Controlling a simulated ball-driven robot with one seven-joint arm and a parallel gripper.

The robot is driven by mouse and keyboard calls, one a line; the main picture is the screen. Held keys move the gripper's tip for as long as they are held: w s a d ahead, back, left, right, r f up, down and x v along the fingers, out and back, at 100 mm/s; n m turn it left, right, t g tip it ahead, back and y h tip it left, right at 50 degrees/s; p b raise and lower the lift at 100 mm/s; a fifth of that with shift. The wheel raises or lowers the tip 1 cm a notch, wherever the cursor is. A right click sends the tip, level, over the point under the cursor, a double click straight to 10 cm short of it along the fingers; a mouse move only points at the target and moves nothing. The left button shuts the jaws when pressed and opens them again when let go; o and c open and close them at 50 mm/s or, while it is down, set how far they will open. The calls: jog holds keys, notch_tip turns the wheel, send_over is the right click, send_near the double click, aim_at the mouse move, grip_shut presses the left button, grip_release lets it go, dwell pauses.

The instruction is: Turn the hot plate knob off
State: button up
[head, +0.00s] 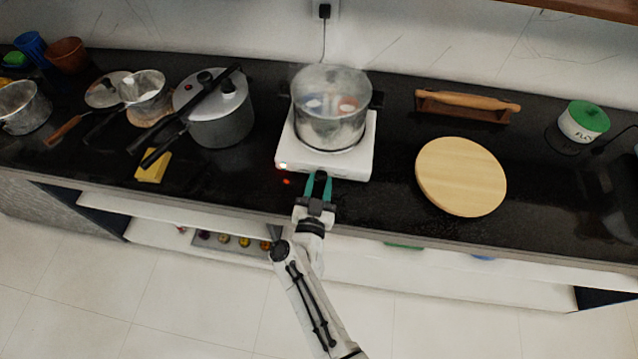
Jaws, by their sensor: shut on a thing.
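A white hot plate (359,161) sits on the black counter with a steaming, see-through pot (330,122) on top of it. A small light glows at the plate's front left corner. My gripper (319,177) reaches in from the front and its teal fingers meet the middle of the plate's front face. The fingers are shut on the knob there. The knob itself is hidden between the fingers, so its angle cannot be told.
A pressure cooker (222,118) with long black handles stands left of the plate, and a yellow sponge (153,166) lies in front of it. A round wooden board (461,177) and a rolling pin (468,100) are to the right. The counter directly beside my gripper is clear.

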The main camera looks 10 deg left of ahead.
jog(key=o, duration=1)
jog(key=shift+o, duration=0.2)
jog(key=s+p, duration=0.3)
jog(key=s, duration=0.7)
jog(key=shift+s+a, duration=0.2)
jog(key=shift+s, duration=0.2)
